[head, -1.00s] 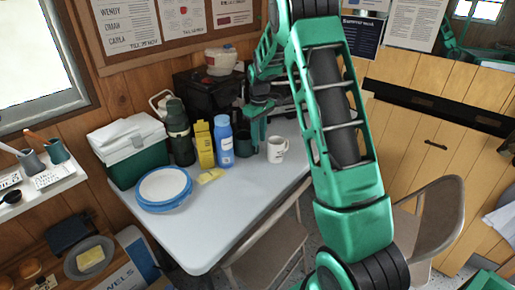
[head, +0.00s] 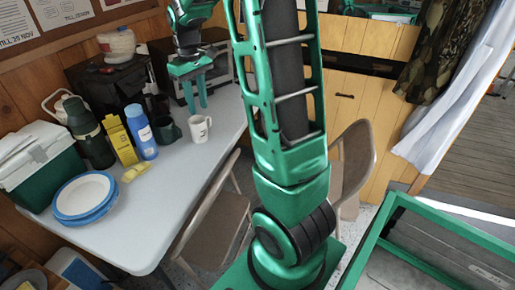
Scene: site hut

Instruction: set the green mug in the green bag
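The dark green mug (head: 168,131) stands on the white table, just left of a white mug (head: 199,129) and right of a blue bottle. My gripper (head: 196,104) hangs above the table, up and right of the green mug and above the white mug in the head view. Its two fingers point down with a gap between them, and nothing shows in the gap. I cannot make out a green bag for certain in this view.
The table (head: 140,220) also carries a green cooler (head: 45,170), plates (head: 85,196), a flask, a yellow box (head: 120,138) and dark appliances behind. A green-framed structure (head: 400,200) is at lower right. Camouflage cloth (head: 440,45) hangs at upper right.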

